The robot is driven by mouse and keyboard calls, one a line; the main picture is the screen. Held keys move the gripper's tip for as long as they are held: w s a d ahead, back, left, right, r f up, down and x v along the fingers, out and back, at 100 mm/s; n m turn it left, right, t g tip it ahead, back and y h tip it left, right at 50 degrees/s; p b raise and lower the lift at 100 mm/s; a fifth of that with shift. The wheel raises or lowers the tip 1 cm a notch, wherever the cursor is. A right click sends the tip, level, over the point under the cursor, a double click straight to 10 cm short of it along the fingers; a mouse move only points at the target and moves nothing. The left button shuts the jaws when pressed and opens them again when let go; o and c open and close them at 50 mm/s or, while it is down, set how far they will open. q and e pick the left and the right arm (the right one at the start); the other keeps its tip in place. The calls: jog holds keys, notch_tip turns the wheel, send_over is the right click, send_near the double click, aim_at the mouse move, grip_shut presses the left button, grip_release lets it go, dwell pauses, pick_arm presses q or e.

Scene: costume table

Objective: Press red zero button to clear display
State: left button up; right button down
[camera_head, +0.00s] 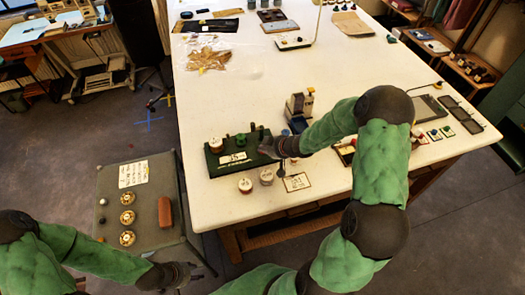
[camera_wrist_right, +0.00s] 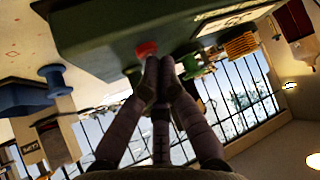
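A green device (camera_head: 228,162) with a white display card (camera_head: 233,158) sits near the front left edge of the white table. The card's figures look like 35. In the right wrist view, which looks upside down, the red button (camera_wrist_right: 147,48) is on the face of the green device (camera_wrist_right: 110,35). My right gripper (camera_head: 268,148) is beside the device's right end; its fingertips (camera_wrist_right: 158,65) are together, empty, and very close to the button. I cannot tell whether they touch it. My left gripper (camera_head: 190,272) is low, off the table, beside the grey side table; its fingers are unclear.
Two round lidded pots (camera_head: 245,185) and a small card (camera_head: 297,182) lie in front of the device. A cream and blue apparatus (camera_head: 299,106) stands behind my right gripper. The grey side table (camera_head: 165,165) holds round brass items. The table's middle (camera_head: 260,85) is clear.

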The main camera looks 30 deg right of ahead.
jog(key=shift+f, duration=0.15)
dwell(0.4)
jog(key=shift+r+p, duration=0.9)
jog(key=shift+p, duration=0.05)
notch_tip(320, 180, up, 5)
jog(key=p, duration=0.5)
jog(key=shift+s+f, duration=0.1)
dwell(0.6)
